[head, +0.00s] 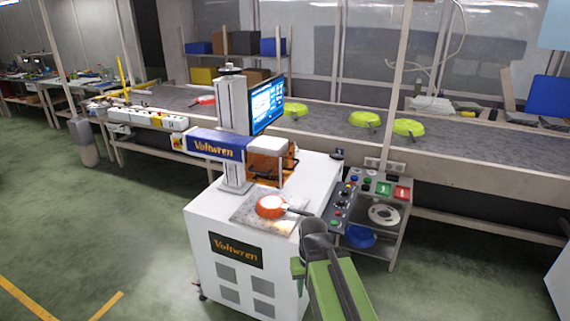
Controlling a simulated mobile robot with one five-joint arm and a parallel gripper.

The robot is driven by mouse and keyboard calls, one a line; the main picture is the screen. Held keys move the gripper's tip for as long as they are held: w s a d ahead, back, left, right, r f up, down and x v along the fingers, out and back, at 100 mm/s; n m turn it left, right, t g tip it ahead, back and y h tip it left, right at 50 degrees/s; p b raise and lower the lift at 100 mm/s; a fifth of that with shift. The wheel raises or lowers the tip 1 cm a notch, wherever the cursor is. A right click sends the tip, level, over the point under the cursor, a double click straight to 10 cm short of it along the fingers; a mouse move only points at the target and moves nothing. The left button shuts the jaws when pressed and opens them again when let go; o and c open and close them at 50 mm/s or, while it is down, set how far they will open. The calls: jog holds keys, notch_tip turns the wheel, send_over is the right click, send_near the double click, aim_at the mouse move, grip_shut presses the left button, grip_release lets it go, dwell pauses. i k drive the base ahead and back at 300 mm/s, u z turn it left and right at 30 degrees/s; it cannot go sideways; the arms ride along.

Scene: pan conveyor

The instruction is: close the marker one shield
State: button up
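The marker (216,145) is a white bench machine with a grey column and a blue "Voltwren" head. Its shield (267,160), an orange-brown see-through box with dark parts on its right side, sits at the end of the head. The shield is raised, with a gap between it and the plate below. An orange pan (270,206) lies on the grey plate (248,217) under it, its dark handle pointing right. My green and dark grey arm reaches in from the bottom, right of the marker cabinet. I cannot make out my gripper's fingers.
A button panel (342,206) is at the cabinet's right edge. A grey conveyor (335,122) with several yellow-green pans runs behind. A lit monitor (267,104) stands by the column. The green floor at left is clear.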

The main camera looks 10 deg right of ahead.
aim_at(290, 159)
jog(key=u, duration=0.05)
jog(key=i, duration=0.95)
jog(key=u, duration=4.8)
jog(key=i, duration=0.1)
jog(key=z, duration=2.8)
jog(key=k, duration=1.7)
jog(key=z, duration=0.6)
jog(key=i, duration=0.9)
jog(key=u, duration=0.05)
